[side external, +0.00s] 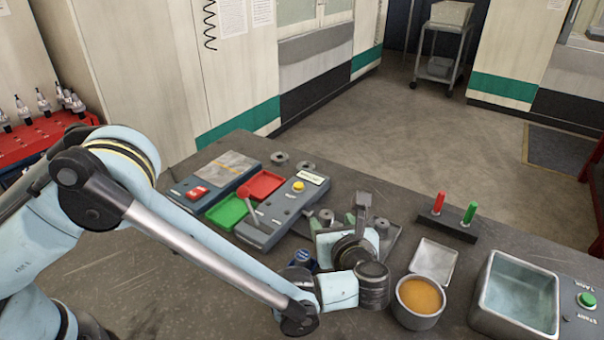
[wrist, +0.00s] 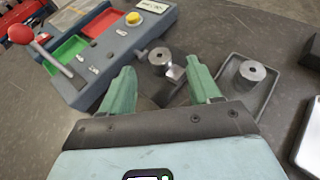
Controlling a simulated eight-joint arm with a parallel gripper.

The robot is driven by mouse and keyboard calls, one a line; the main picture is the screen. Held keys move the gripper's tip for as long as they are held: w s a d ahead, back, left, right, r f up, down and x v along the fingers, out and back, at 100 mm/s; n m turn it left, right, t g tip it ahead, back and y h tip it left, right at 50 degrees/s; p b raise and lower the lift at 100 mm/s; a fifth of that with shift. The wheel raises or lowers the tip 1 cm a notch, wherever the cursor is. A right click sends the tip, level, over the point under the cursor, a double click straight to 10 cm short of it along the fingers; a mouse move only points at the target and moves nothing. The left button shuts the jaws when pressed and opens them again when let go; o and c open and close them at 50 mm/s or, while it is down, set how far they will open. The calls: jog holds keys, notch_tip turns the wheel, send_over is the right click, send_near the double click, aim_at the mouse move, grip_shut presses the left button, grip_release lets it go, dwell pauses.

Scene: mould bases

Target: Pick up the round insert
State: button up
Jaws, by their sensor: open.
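Two round metal pieces with a centre hole show in the wrist view. The other round piece (wrist: 251,71) sits in a shallow dark tray (wrist: 264,100), right of my right finger. I cannot tell which is the insert meant. My gripper (wrist: 160,69) is open, its two green fingers apart with nothing gripped.
A control box (side external: 283,213) with a lever and yellow button stands left, beside green (side external: 227,211) and red (side external: 262,185) trays. A peg rack (side external: 447,226), white tray (side external: 434,261), orange-filled pot (side external: 420,296) and open basin (side external: 517,295) stand right.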

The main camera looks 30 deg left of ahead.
aim_at(327, 214)
jog(key=shift+x, duration=1.8)
jog(key=shift+r, duration=0.1)
grip_shut()
